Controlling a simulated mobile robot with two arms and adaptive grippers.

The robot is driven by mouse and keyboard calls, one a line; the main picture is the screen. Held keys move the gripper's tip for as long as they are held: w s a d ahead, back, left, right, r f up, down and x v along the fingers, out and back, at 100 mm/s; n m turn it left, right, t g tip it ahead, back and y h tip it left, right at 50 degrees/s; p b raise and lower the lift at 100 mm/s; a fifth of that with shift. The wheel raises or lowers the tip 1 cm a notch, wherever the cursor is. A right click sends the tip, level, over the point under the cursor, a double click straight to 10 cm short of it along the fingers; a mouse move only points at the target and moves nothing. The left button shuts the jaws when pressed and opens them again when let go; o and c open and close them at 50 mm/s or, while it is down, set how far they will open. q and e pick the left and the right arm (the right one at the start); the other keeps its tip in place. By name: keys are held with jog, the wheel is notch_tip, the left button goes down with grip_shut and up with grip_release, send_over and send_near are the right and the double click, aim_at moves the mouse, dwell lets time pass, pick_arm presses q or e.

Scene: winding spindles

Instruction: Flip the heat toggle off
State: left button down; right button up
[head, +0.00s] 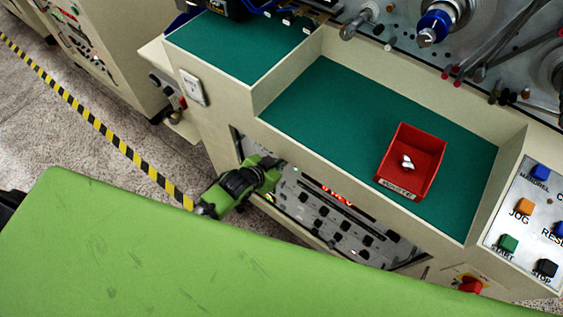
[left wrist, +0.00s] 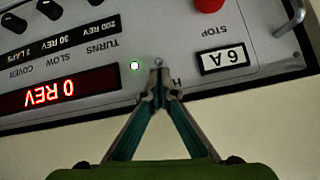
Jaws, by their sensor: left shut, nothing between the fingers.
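The control panel (head: 335,220) is set in the front of the cream machine, below the green shelf. My left gripper (head: 277,168) is at its left end in the head view. In the left wrist view the gripper's fingertips (left wrist: 159,91) are shut and empty over the panel. A small metal toggle (left wrist: 158,62) shows just beyond the tips; I cannot tell whether they touch. A label starting with H is mostly hidden by the fingers, so this looks like the heat toggle. A green lamp (left wrist: 134,66) is lit beside it. My right gripper is out of view.
The panel's display (left wrist: 55,93) reads 0 REV. A red stop button (left wrist: 208,4) and a 6A label (left wrist: 224,59) are nearby. A red bin (head: 425,150) with a small shiny piece stands on the green shelf (head: 330,110). A panel handle (left wrist: 290,17) sticks out.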

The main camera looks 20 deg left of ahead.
pick_arm(q)
jog(key=shift+s+f, duration=0.1)
jog(key=shift+f, duration=0.05)
jog(key=shift+a+t+b, duration=0.1)
jog(key=shift+t+b, duration=0.3)
jog(key=t+b, duration=0.1)
jog(key=b, duration=0.1)
jog(key=s+t+h+b, duration=0.1)
jog(key=t+b, duration=0.1)
jog(key=b, duration=0.1)
jog(key=shift+s+a+h, duration=0.15)
jog(key=shift+a+h, duration=0.05)
jog(key=shift+h, duration=0.1)
dwell(0.8)
dwell(0.3)
